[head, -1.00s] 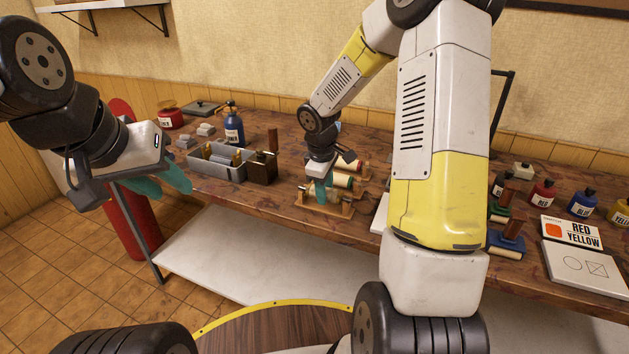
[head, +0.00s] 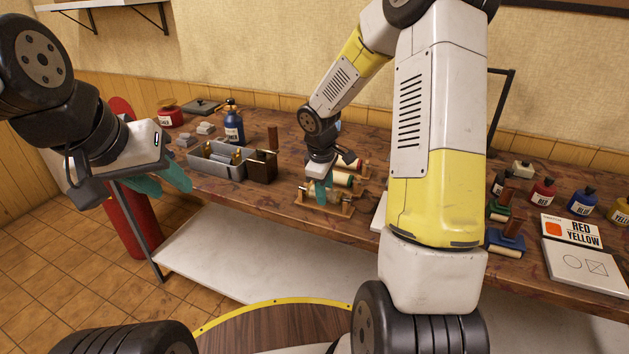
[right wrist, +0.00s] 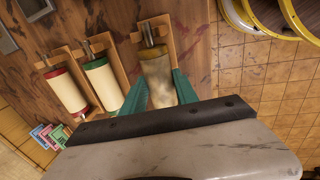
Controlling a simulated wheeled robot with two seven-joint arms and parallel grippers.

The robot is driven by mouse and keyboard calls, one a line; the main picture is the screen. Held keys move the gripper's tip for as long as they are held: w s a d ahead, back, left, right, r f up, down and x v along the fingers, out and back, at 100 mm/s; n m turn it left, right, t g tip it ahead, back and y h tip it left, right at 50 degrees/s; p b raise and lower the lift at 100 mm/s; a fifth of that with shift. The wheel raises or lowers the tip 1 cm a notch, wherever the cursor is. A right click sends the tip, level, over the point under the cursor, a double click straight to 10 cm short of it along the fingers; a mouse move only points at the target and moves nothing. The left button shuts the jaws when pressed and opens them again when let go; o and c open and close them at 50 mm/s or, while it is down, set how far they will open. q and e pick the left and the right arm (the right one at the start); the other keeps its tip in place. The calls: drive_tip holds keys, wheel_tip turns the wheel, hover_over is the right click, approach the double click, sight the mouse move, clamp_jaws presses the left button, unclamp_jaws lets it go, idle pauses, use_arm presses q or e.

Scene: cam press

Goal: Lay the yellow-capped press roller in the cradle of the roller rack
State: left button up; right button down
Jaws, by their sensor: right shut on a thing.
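My right gripper (head: 321,190) is shut on a mottled, yellowish-tan roller, the press roller (right wrist: 157,78), held between its teal fingers. The roller lies lengthwise over the rightmost wooden cradle of the roller rack (right wrist: 168,30) in the right wrist view, its metal shaft end at the cradle's far end piece. I cannot tell whether it rests fully in the cradle. The fingers and wrist hide its near end. The rack's wooden front also shows in the head view (head: 338,210). My left gripper (head: 172,188) hangs open and empty at the left, away from the bench.
A red-capped roller (right wrist: 66,90) and a green-capped roller (right wrist: 103,85) lie in neighbouring cradles. Ink bottles (head: 543,193) stand at the right. The bench's front edge is close to the rack.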

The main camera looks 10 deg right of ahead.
drive_tip(key=shift+f, duration=0.2)
idle(0.5)
drive_tip(key=c, duration=0.9)
unclamp_jaws()
drive_tip(key=shift+o, duration=0.2)
drive_tip(key=shift+s+a+r, duration=0.15)
drive_tip(key=shift+s+r, duration=0.05)
drive_tip(key=shift+r, duration=1.1)
drive_tip(key=shift+s+a+r, duration=0.1)
drive_tip(key=shift+s+r, duration=0.1)
drive_tip(key=shift+r, duration=1.05)
drive_tip(key=shift+s+a+r, duration=0.15)
drive_tip(key=shift+s+r, duration=0.05)
drive_tip(key=shift+r, duration=1.1)
drive_tip(key=s+r+m+t+y, duration=0.1)
drive_tip(key=s+r+m+t, duration=0.1)
drive_tip(key=s+r+m, duration=0.3)
drive_tip(key=s+a+r+m+t+y, duration=0.1)
drive_tip(key=s+r+m, duration=0.4)
drive_tip(key=s+r, duration=0.5)
drive_tip(key=s+t+y, duration=0.1)
drive_tip(key=s, duration=0.6)
drive_tip(key=shift+s+a+r+m, duration=0.15)
drive_tip(key=shift+s+r+m, duration=0.15)
drive_tip(key=shift+s+r, duration=0.1)
